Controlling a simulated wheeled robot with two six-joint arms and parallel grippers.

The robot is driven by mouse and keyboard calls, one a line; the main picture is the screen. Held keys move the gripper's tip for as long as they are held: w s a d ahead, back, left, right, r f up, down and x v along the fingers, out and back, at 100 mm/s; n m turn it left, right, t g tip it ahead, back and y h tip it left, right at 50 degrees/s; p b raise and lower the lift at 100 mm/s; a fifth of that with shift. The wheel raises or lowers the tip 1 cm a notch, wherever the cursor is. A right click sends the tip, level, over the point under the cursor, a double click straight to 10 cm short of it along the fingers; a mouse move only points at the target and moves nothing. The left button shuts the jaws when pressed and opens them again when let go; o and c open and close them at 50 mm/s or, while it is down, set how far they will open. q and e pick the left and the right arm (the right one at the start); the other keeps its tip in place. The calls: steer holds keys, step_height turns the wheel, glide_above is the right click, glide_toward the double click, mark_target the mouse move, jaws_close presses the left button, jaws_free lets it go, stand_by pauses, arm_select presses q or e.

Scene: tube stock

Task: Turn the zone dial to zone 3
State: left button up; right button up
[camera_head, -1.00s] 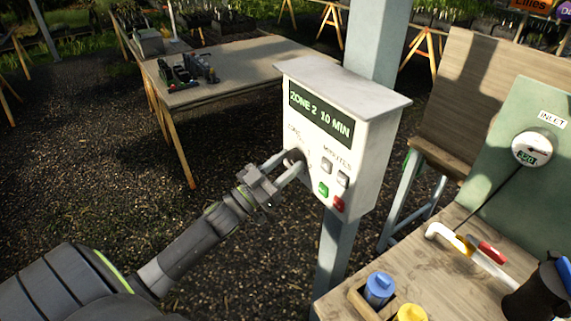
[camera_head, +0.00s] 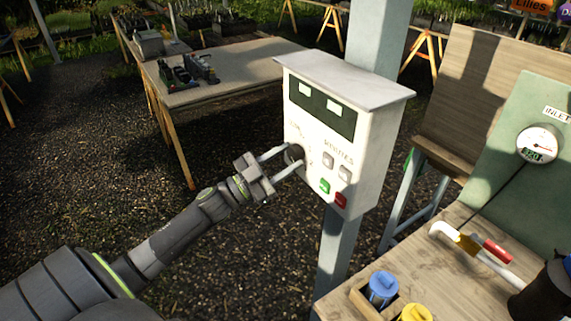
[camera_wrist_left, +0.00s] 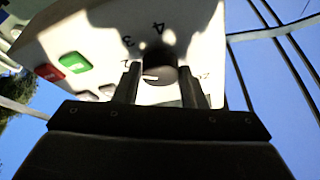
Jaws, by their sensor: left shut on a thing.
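The zone dial (camera_head: 294,155) is a dark round knob on the front of a white controller box (camera_head: 372,130). My left gripper (camera_head: 285,160) is shut on it, one finger on each side. In the left wrist view the dial (camera_wrist_left: 160,75) sits between my fingertips (camera_wrist_left: 160,85), with a short white mark pointing left. The printed numbers 3 and 4 are visible around it; the others are partly hidden or hard to read. The box's display (camera_head: 322,108) is dark green with two pale blocks and no readable text.
Grey buttons, a green button (camera_head: 325,186) and a red button (camera_head: 341,200) sit right of and below the dial. The box is on a grey post (camera_head: 337,250). A wooden bench (camera_head: 450,280) with a gauge, valve pipe and blue and yellow caps stands at right.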

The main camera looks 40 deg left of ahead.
arm_select(q)
steer(key=m+g+h, duration=0.1)
steer(key=m, duration=0.2)
steer(key=m+g+h+b, duration=0.1)
steer(key=m, duration=0.2)
steer(key=shift+w+a+r+m, duration=0.1)
steer(key=shift+a+m, duration=0.05)
steer(key=shift+m, duration=0.15)
steer(key=shift+g, duration=0.4)
steer(key=o, duration=1)
steer(key=shift+s+a+f+m+b, duration=0.3)
steer(key=shift+s+a+b, duration=0.1)
steer(key=shift+s, duration=0.1)
steer(key=v, duration=1.6)
steer(key=shift+b, duration=0.3)
steer(key=shift+f, duration=0.1)
